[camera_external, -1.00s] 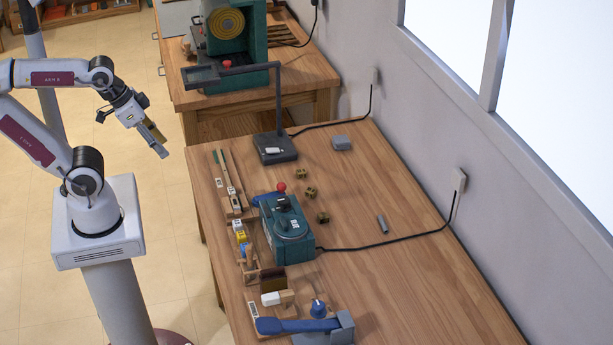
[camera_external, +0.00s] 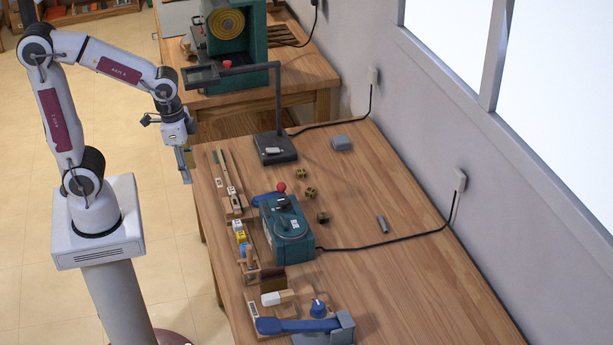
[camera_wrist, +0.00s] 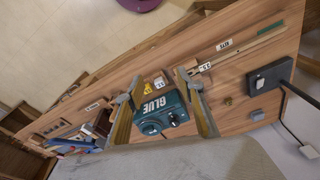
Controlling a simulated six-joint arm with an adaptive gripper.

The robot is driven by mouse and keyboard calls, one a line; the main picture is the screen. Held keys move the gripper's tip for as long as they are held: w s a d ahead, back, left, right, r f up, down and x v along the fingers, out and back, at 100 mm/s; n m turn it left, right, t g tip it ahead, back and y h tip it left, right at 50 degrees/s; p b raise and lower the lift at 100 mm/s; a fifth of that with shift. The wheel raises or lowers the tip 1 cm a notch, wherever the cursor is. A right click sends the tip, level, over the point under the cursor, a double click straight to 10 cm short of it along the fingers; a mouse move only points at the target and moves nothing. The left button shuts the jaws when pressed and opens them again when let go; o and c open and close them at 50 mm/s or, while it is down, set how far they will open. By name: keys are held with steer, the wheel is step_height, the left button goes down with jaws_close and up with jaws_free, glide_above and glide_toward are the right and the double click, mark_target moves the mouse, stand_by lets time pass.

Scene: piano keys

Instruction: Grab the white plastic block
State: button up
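My gripper (camera_external: 186,166) hangs pointing down at the bench's far left edge, well apart from the white block. In the wrist view my gripper (camera_wrist: 153,87) has its two fingers spread wide with nothing held between them. The green glue machine (camera_wrist: 160,112) shows beyond and between the fingers.
The workbench (camera_external: 400,290) carries the green glue machine (camera_external: 287,230), a dark lamp stand (camera_external: 275,148), a blue-handled tool (camera_external: 290,326), a blue knob (camera_external: 318,308) and a brown upright piece (camera_external: 273,280) behind the white block. Several small brass pieces lie mid-bench. The right side is mostly clear.

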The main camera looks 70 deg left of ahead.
mark_target(239, 222)
steer(key=w+d+f+m, duration=0.1)
steer(key=w+f+m, duration=0.2)
steer(key=m, duration=0.1)
steer(key=w+d+f+m+g, duration=0.1)
steer(key=w+d+f+m, duration=0.1)
steer(key=w+f+m, duration=0.1)
steer(key=w+d+f+m, duration=0.2)
steer(key=w+f+m, duration=0.2)
steer(key=w, duration=0.1)
steer(key=shift+w+m+g, duration=0.15)
steer(key=shift+m+g, duration=0.15)
steer(key=shift+m, duration=0.1)
steer(key=shift+w+d+r+m, duration=0.1)
steer(key=shift+w+m, duration=0.2)
steer(key=shift+m, duration=0.2)
steer(key=shift+w+m, duration=0.15)
steer(key=shift+m, duration=0.75)
steer(key=shift+f, duration=1.3)
steer(key=shift+f, duration=0.1)
